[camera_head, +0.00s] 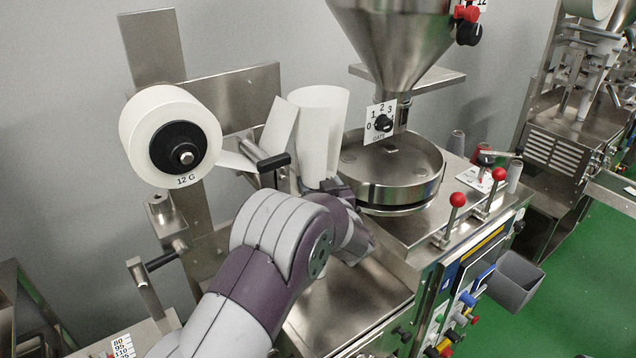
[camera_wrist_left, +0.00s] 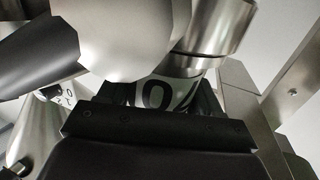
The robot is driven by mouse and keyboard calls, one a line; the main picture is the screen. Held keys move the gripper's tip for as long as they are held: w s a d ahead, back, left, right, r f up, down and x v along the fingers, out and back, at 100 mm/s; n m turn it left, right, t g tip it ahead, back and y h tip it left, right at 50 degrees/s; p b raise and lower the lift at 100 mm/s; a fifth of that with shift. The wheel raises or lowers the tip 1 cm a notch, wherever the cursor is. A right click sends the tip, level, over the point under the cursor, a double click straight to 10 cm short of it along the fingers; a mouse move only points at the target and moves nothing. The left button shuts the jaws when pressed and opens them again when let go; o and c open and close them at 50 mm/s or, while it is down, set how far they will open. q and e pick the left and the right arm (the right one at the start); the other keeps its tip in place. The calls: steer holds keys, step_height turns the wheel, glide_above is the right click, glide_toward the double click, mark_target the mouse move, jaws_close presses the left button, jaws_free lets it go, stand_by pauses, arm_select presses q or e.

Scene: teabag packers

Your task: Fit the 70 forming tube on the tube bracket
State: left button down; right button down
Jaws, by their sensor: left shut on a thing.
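My left arm reaches in from the bottom of the head view, and its gripper (camera_head: 338,186) is at the foot of a tall white curved sheet (camera_head: 320,125), left of the round steel drum. In the left wrist view the left gripper (camera_wrist_left: 160,98) is shut on the forming tube. The tube's pale label (camera_wrist_left: 158,94) shows a dark "0"; the digit before it is mostly hidden. A steel ring (camera_wrist_left: 215,40) shows just above the label. My arm hides the tube in the head view. I cannot pick out the tube bracket or tell whether the tube touches it. My right gripper is not in view.
A white paper roll (camera_head: 170,135) marked 12 G stands at the left, its web passing a dark roller. The steel drum (camera_head: 395,170) sits under a hopper (camera_head: 390,40). Red-knobbed levers (camera_head: 457,200) stand at the right. The steel deck in front (camera_head: 350,305) is clear.

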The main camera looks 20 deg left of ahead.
arm_select(q)
steer(key=shift+c, duration=0.6)
jaws_free()
steer(key=shift+f, duration=0.1)
steer(key=shift+s+d, duration=0.25)
steer(key=b+v, duration=0.3)
steer(key=v, duration=0.9)
